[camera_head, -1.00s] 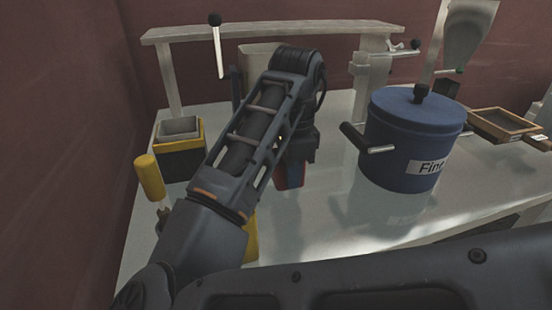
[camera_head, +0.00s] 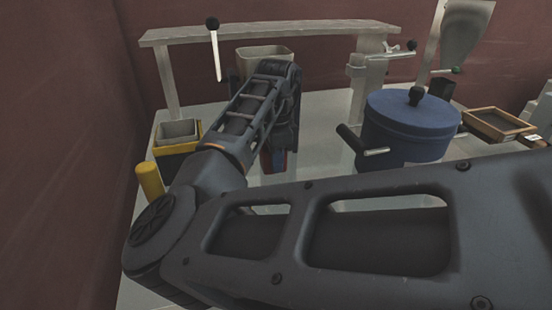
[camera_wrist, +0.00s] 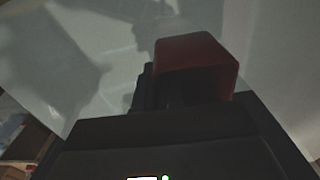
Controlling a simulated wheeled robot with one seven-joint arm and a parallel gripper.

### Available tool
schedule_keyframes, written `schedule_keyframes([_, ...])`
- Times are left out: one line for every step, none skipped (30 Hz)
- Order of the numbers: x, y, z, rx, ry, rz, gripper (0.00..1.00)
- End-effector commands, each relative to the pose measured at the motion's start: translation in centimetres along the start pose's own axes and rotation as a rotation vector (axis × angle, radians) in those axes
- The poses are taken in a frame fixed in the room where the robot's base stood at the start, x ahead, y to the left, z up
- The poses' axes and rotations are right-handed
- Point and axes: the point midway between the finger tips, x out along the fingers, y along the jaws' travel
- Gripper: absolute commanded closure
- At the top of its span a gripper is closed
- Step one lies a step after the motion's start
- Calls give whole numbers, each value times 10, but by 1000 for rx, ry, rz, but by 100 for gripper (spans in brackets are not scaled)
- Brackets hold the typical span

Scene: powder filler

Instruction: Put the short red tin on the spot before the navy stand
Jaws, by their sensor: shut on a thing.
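The red tin (camera_wrist: 197,52) is at the jaws of my gripper (camera_wrist: 185,92) in the wrist view, with a pale surface beyond it. My gripper is shut on it. In the head view, a small part of the red tin (camera_head: 266,163) shows below my arm, beside a blue patch that I cannot identify. My arm hides most of the tin and gripper there. I cannot clearly make out the navy stand or the spot before it. I cannot tell whether the tin touches the table.
A blue lidded pot (camera_head: 408,135) with side handles stands to the right on the pale table (camera_head: 325,122). A yellow cylinder (camera_head: 149,179) and a yellow-black box (camera_head: 172,150) with a grey bin are at left. A raised shelf (camera_head: 300,31) runs along the back. A wooden-framed tray (camera_head: 497,123) lies at right.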

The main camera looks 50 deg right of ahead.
Motion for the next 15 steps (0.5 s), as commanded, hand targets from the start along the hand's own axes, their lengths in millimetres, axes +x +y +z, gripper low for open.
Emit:
schedule_keyframes([0, 0, 0, 0, 0, -1, 100])
schedule_keyframes([0, 0, 0, 0, 0, -1, 100])
schedule_keyframes([0, 0, 0, 0, 0, -1, 100])
schedule_keyframes([0, 0, 0, 0, 0, -1, 100])
schedule_keyframes([0, 0, 0, -1, 0, -1, 100])
schedule_keyframes([0, 0, 0, -1, 0, -1, 100])
schedule_keyframes([1, 0, 0, -1, 0, -1, 100])
schedule_keyframes([2, 0, 0, -1, 0, -1, 100])
schedule_keyframes([2, 0, 0, -1, -1, -1, 91])
schedule_keyframes([2, 0, 0, -1, -1, -1, 88])
schedule_keyframes([2, 0, 0, -1, -1, -1, 85])
schedule_keyframes([2, 0, 0, -1, -1, -1, 81])
schedule_keyframes([2, 0, 0, -1, -1, -1, 78])
schedule_keyframes([2, 0, 0, -1, -1, -1, 75])
schedule_keyframes([2, 0, 0, -1, -1, -1, 72])
